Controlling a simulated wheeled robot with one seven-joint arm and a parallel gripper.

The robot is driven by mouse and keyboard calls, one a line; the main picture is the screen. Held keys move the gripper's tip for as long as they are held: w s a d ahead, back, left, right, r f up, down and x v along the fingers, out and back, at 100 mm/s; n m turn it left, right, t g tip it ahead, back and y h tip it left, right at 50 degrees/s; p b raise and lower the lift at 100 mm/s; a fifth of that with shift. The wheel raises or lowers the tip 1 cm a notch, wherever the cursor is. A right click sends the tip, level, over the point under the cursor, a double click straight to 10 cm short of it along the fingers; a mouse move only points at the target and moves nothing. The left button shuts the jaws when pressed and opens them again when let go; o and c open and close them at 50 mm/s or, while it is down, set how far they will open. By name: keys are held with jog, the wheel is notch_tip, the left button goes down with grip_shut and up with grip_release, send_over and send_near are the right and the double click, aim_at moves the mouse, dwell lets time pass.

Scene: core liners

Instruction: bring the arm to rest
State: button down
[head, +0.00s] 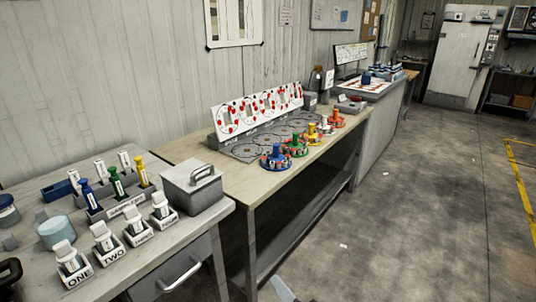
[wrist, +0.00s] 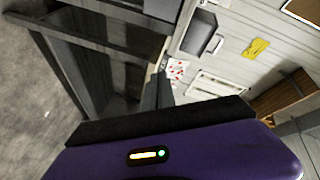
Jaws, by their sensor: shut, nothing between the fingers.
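My gripper (wrist: 164,80) shows in the wrist view. Its narrow dark fingers are together and stand out beyond the black bar and purple housing at the bottom, with nothing between them. The wrist view is tilted: a workbench frame (wrist: 100,22) fills the upper left and a pale wall (wrist: 262,30) the right, with no thing seen touching the fingers. In the head view the gripper cannot be made out; only a pale blue-grey piece (head: 283,289) shows at the bottom edge, and I cannot tell what it is.
A near table (head: 150,246) holds white labelled holders (head: 109,244), a grey lidded box (head: 195,190) and coloured handled tools (head: 116,184). The long bench (head: 240,187) behind holds several coloured round stands (head: 275,160) and a red-dotted white panel (head: 258,108). The floor (head: 430,220) at right is mostly clear.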

jog(key=s+d+r+n+t+h+p, duration=0.1)
jog(key=s+d+h, duration=0.2)
jog(key=s+d, duration=0.45)
jog(key=s+d+r+n+t+h, duration=0.1)
jog(key=s+d+n+t+h, duration=0.3)
jog(key=s, duration=0.6)
jog(key=s+d+r+g+p, duration=0.1)
jog(key=s+d+r+g, duration=0.1)
jog(key=s, duration=0.9)
jog(key=s+d+r+n+g, duration=0.1)
jog(key=s+d+r+g, duration=0.1)
jog(key=s, duration=0.8)
jog(key=shift+s+d+r+g+h+p, duration=0.3)
jog(key=shift+s+d+r+h+p, duration=0.1)
jog(key=shift+d, duration=0.45)
